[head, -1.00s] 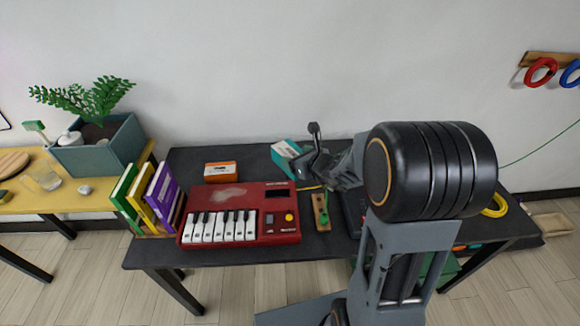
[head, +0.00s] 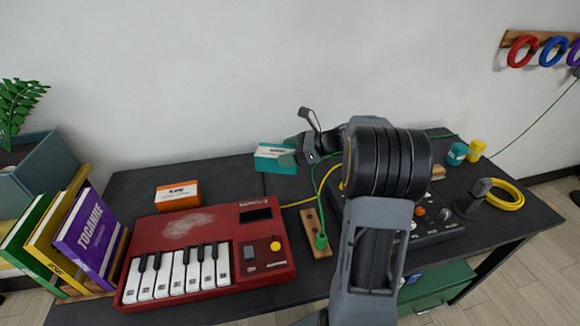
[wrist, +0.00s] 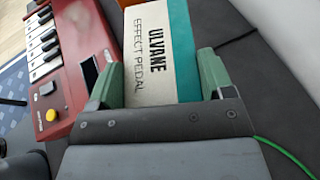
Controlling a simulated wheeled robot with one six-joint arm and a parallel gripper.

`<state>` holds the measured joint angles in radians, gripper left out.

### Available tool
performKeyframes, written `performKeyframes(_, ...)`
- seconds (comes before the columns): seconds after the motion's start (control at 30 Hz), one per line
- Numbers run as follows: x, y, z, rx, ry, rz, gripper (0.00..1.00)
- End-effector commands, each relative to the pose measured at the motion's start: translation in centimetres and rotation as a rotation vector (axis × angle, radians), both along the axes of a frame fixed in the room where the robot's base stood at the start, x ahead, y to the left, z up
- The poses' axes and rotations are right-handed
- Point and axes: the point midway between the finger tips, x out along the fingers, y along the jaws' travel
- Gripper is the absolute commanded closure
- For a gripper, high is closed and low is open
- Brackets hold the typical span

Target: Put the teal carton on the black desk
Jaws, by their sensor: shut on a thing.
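The teal carton (head: 277,158) is a teal and white box near the back of the black desk (head: 225,172). In the wrist view the carton (wrist: 163,50) shows the words "ULVANE EFFECT PEDAL" and sits between the green fingers of my gripper (wrist: 160,88). My gripper (head: 290,154) is shut on it from the right in the head view. The carton looks nearly level there, at or just above the desk top; I cannot tell whether its underside touches. Its right end is hidden by my gripper.
An orange carton (head: 177,195) and a red keyboard (head: 210,252) stand left of the teal carton. A wooden strip with a green plug (head: 316,232) lies in front. Books (head: 75,235) fill the left end. Teal and yellow cylinders (head: 457,153) stand at the right. Bare desk surrounds the carton's left.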

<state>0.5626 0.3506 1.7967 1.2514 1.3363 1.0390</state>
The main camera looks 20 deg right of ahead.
Motion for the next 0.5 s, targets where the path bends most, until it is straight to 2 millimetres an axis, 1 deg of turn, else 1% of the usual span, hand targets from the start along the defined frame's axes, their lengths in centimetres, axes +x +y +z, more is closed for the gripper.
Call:
performKeyframes(0.03,1.2,-0.9,-0.8,0.002,0.001,-0.002,0.57)
performKeyframes(0.17,3.8,-2.8,-2.2,0.0,-0.001,-0.004,0.57)
performKeyframes(0.2,4.2,-3.1,-3.2,0.002,0.001,-0.004,0.57)
performKeyframes(0.3,5.3,-3.8,-4.8,0.002,0.001,-0.003,0.57)
performKeyframes(0.4,6.2,-4.3,-6.0,0.001,0.0,-0.001,0.57)
performKeyframes(0.5,6.7,-4.6,-6.7,0.001,-0.001,-0.001,0.57)
